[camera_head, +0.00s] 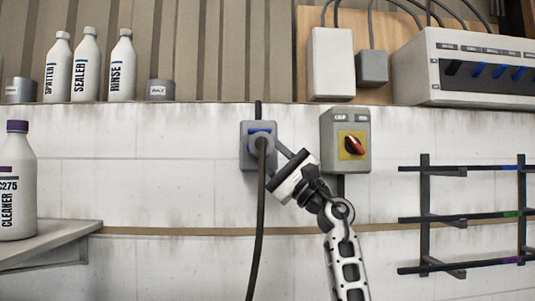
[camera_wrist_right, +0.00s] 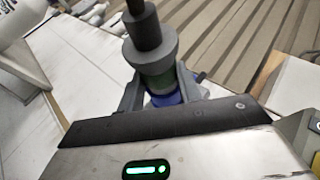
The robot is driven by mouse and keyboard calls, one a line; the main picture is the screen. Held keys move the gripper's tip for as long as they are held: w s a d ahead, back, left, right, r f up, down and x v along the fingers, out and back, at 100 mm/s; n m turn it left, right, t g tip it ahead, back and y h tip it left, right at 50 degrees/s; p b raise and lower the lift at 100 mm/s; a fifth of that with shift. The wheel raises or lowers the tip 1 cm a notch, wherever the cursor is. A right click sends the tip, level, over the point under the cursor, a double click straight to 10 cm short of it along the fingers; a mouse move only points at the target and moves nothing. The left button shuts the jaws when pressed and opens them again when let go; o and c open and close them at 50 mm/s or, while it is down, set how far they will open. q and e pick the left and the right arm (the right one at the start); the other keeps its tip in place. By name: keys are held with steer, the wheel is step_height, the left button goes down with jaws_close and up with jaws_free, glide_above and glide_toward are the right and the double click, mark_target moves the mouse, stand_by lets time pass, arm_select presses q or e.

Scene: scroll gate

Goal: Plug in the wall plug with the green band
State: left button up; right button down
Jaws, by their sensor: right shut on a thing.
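The wall plug (camera_wrist_right: 150,42) is grey with a dark cable, and a green band (camera_wrist_right: 157,78) shows on it in the right wrist view. My right gripper (camera_wrist_right: 160,92) is shut on the plug, with a finger on each side. In the head view the plug (camera_head: 259,142) is at the front of the grey wall socket (camera_head: 246,158), and its cable (camera_head: 258,215) hangs down. A blue part (camera_wrist_right: 166,98) shows just beyond the green band. How deep the plug sits in the socket is hidden. My right gripper (camera_head: 268,143) reaches it from the lower right. My left gripper is not in view.
A grey switch box (camera_head: 360,165) with a red knob on a yellow plate is right of the socket. A dark rack (camera_head: 460,217) hangs at the right. Bottles (camera_head: 88,70) stand on the ledge above, and a cleaner bottle (camera_head: 15,190) stands on the left shelf (camera_head: 50,240).

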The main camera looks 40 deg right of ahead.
steer(key=shift+b, duration=0.4)
stand_by(0.3)
steer(key=shift+w+d, duration=0.2)
steer(key=shift+w, duration=0.05)
stand_by(0.4)
steer(key=shift+s+b, duration=0.15)
steer(key=shift+b, duration=0.65)
stand_by(0.6)
steer(key=shift+a, duration=0.1)
stand_by(0.4)
steer(key=shift+w, duration=0.2)
steer(key=c, duration=0.8)
jaws_free()
